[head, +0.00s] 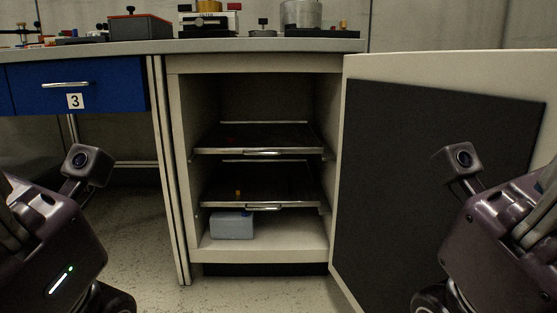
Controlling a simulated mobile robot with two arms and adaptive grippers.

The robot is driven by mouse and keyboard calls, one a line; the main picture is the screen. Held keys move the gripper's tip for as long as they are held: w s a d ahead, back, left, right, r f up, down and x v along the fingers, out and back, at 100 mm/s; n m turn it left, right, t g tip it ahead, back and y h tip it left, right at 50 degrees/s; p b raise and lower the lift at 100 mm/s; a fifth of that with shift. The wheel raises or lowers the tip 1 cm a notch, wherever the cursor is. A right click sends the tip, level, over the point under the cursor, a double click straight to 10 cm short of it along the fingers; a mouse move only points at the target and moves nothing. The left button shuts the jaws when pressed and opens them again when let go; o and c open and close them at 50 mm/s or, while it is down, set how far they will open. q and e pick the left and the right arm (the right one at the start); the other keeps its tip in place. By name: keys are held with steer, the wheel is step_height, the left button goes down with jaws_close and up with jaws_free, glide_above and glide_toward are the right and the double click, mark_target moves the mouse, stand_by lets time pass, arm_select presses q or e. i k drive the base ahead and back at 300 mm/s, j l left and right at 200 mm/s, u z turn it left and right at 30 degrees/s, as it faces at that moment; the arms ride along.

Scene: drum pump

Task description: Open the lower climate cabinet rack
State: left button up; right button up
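The climate cabinet (183,150) stands in the middle under the bench, with its door (440,190) swung wide open to the right. Inside are two dark sliding racks with metal front edges and handles. The upper rack (262,137) carries a small reddish thing. The lower rack (285,187) carries a small yellow-orange thing and sits inside the cabinet. Its handle (264,208) is at the middle of its front edge. My left and right arms show at the lower left and lower right, apart from the racks. Their gripper fingers do not show.
A blue-grey box (232,226) sits on the cabinet floor below the lower rack. The bench top (230,46) holds several items. A blue drawer (110,86) marked 3 is at left. The open door bounds the right side; floor in front is clear.

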mark_target(266, 186)
steer(key=i+j+z, duration=0.25)
steer(key=i, duration=0.15)
steer(key=i+j+z, duration=0.15)
steer(key=i+z, duration=0.15)
steer(key=i, duration=0.1)
